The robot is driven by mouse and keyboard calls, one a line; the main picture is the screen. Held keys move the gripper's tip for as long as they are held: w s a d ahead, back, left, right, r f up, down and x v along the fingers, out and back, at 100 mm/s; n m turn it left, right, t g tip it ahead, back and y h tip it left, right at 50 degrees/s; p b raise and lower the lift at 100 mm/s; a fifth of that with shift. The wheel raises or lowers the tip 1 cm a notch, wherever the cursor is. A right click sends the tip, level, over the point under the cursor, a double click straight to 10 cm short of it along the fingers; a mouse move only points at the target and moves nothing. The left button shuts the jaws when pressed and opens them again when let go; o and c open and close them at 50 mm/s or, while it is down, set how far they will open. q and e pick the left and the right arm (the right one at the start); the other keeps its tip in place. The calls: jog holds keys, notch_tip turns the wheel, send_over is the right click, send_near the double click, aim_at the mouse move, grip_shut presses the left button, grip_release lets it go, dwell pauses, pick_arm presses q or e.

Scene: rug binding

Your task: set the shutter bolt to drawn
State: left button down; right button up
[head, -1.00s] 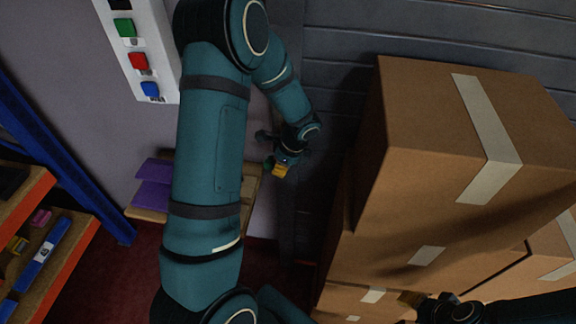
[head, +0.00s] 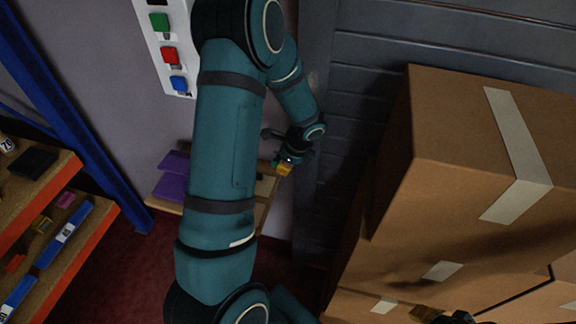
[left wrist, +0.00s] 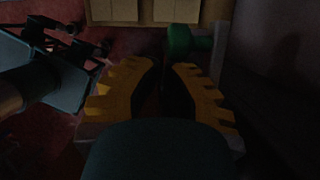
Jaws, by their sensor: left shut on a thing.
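My left gripper (head: 284,168), with yellow fingers, is at the edge of the grey slatted shutter (head: 345,130), low beside the wall. A small green piece shows next to its fingertips. In the left wrist view the yellow fingers (left wrist: 160,88) are closed in on something dark, and a green knob (left wrist: 180,42) shows just beyond their tips. I take the green knob to be part of the shutter bolt; the rest of the bolt is hidden by my gripper and the dark. My right gripper (head: 427,314) is at the bottom edge, partly cut off, in front of the cartons.
Stacked cardboard cartons (head: 455,135) stand close on the right, in front of the shutter. A white panel with coloured buttons (head: 181,58) is on the wall. A low shelf with purple items (head: 172,186) is behind my left arm. A blue-and-orange rack (head: 103,222) stands left.

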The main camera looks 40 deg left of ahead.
pick_arm(q)
jog(key=shift+d, duration=0.1)
jog(key=w+d+r, duration=0.2)
jog(key=d+r, duration=0.4)
jog(key=r, duration=0.4)
jog(key=shift+w+p, duration=0.3)
jog(key=shift+p, duration=0.15)
jog(key=shift+d, duration=0.15)
